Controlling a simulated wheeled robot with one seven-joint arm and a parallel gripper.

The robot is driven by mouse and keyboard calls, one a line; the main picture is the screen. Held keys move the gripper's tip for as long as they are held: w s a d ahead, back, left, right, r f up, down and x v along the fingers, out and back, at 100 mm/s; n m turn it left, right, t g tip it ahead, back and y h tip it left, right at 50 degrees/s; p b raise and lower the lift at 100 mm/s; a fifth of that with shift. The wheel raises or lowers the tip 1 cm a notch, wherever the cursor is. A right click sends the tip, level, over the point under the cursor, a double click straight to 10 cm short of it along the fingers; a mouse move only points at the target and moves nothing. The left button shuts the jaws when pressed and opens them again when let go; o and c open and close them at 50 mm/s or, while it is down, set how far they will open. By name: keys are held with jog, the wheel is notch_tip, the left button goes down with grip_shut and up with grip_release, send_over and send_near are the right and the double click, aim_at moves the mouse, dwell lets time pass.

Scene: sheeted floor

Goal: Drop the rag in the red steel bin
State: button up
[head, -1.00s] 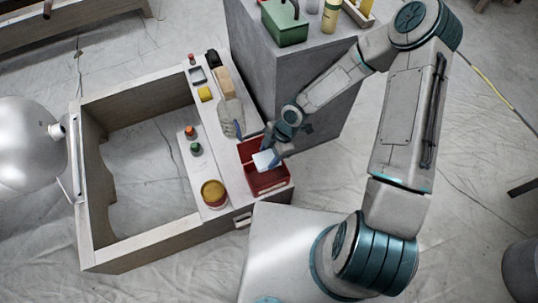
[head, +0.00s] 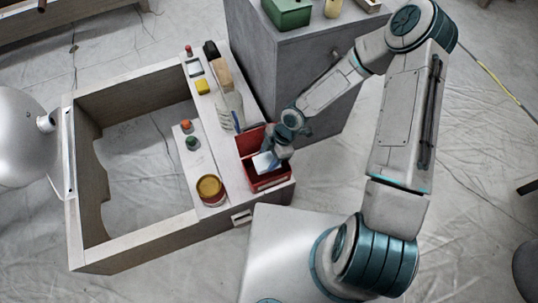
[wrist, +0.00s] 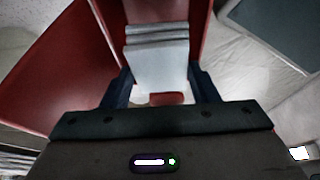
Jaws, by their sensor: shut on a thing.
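The red steel bin (head: 273,181) stands at the near right corner of the wooden frame, with its red lid or back wall raised on the left. A folded white-grey rag (head: 264,162) is at the bin's mouth; it also shows in the wrist view (wrist: 158,62) as a stack of folds. My gripper (head: 277,153) is over the bin and shut on the rag, its dark fingers on either side of it. In the wrist view, red bin walls (wrist: 72,65) flank the rag. Whether the rag touches the bin's floor cannot be told.
On the frame's ledge stand a clear spray bottle (head: 229,105), a yellow block (head: 203,87), an orange-topped tin (head: 210,188) and small bottles. A grey cabinet (head: 300,75) with a green box (head: 287,12) rises behind the bin. A silver dome lamp (head: 22,135) is at left.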

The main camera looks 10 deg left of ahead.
jog(key=o, duration=1)
jog(key=shift+o, duration=0.2)
jog(key=shift+r, duration=0.15)
jog(key=p+v, duration=0.5)
jog(key=v, duration=0.8)
jog(key=shift+r, duration=0.3)
jog(key=shift+w+d, duration=0.1)
jog(key=shift+d, duration=0.05)
